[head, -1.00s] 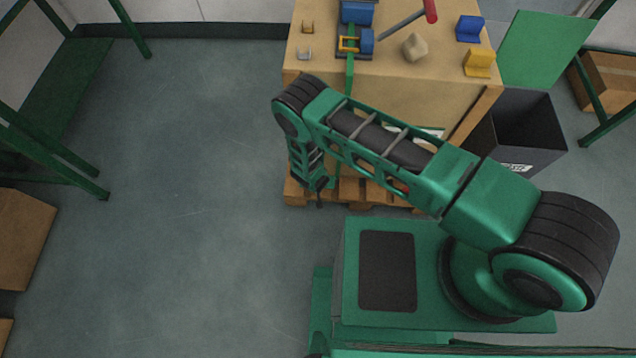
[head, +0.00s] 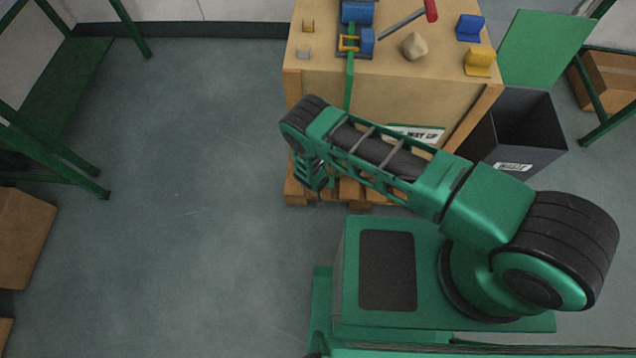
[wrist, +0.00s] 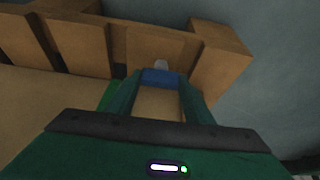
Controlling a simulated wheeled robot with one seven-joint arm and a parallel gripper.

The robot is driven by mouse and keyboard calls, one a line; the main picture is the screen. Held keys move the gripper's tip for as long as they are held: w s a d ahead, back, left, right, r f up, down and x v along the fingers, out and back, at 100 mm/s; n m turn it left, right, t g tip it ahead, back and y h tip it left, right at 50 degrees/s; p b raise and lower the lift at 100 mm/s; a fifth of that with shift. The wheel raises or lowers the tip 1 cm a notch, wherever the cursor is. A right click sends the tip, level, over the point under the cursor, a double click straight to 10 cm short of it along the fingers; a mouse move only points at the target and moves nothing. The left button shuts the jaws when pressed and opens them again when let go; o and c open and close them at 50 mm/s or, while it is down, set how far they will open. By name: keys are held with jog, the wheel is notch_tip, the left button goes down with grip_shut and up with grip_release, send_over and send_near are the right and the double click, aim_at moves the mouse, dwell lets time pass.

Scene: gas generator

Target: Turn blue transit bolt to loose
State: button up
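In the wrist view a blue part (wrist: 160,77) with a small grey tip shows between the ends of my two green fingers; it looks like the blue transit bolt, in front of brown wood. My gripper (wrist: 160,80) has its fingers apart, one on each side of the blue part. I cannot tell whether they touch it. In the head view my gripper (head: 316,180) hangs low at the front left of the wooden crate, near its pallet (head: 297,190). My own arm hides most of that corner, and the bolt does not show there.
The crate top (head: 385,65) bears a blue and orange device, a red-handled tool (head: 430,10), a pale stone-like lump (head: 413,46), and blue and yellow blocks (head: 479,62). A dark waste bin (head: 515,140) stands right of the crate. The floor (head: 190,180) to the left is clear.

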jog(key=shift+n, duration=0.3)
jog(key=n+y, duration=0.1)
jog(key=n, duration=0.1)
jog(key=shift+d+n, duration=0.15)
jog(key=shift+n, duration=0.15)
jog(key=n, duration=0.2)
jog(key=n+y, duration=0.1)
jog(key=shift+w+d+n+g+y, duration=0.1)
jog(key=shift+w+n+g+y, duration=0.05)
jog(key=shift+n+g+y, duration=0.2)
jog(key=n+g+y, duration=0.1)
jog(key=n, duration=0.2)
jog(key=shift+w+d+n, duration=0.1)
jog(key=shift+n, duration=0.15)
jog(key=shift+w+n+g+y, duration=0.2)
jog(key=shift+n+g, duration=0.45)
jog(key=shift+n, duration=1.05)
jog(key=shift+s, duration=0.1)
jog(key=o, duration=1.1)
jog(key=shift+c, duration=0.2)
